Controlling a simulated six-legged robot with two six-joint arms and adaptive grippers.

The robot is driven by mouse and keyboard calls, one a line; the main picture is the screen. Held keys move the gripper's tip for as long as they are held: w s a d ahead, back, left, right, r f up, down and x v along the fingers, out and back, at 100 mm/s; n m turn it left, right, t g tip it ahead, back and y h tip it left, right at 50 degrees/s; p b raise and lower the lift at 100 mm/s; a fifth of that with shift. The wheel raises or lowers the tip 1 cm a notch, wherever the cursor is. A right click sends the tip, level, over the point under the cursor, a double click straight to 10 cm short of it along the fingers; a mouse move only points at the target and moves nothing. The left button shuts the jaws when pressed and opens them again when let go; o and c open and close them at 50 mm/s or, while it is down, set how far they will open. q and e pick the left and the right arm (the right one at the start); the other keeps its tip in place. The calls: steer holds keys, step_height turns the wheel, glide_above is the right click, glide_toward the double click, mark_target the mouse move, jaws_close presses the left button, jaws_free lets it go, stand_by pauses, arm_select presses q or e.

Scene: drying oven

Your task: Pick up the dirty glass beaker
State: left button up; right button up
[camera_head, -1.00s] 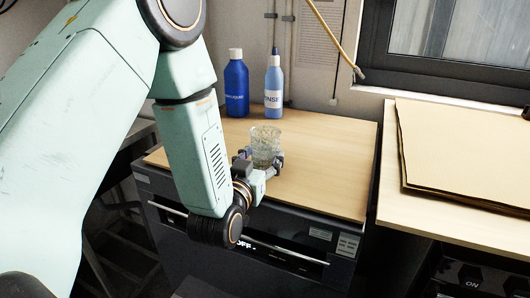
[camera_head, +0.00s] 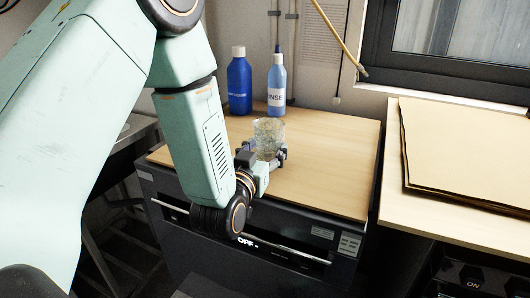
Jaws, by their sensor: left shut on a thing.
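The dirty glass beaker (camera_head: 268,136) is upright, clear with greyish smudges, above the wooden top of the oven. My left gripper (camera_head: 267,154) is shut on the beaker's lower part, one finger on each side. The fingers hide part of the beaker's base, and I cannot tell for sure whether it touches the wood. My right gripper is not in view.
A dark blue bottle (camera_head: 239,84) and a lighter blue rinse bottle (camera_head: 276,85) stand behind the beaker. The wooden top (camera_head: 335,165) is clear to the right. The dark oven (camera_head: 300,240) shows "OFF". Brown sheets (camera_head: 465,150) lie on the right bench.

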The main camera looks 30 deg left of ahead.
arm_select(q)
step_height(320, 180, up, 8)
steer(key=p, duration=0.2)
steer(key=shift+p, duration=0.4)
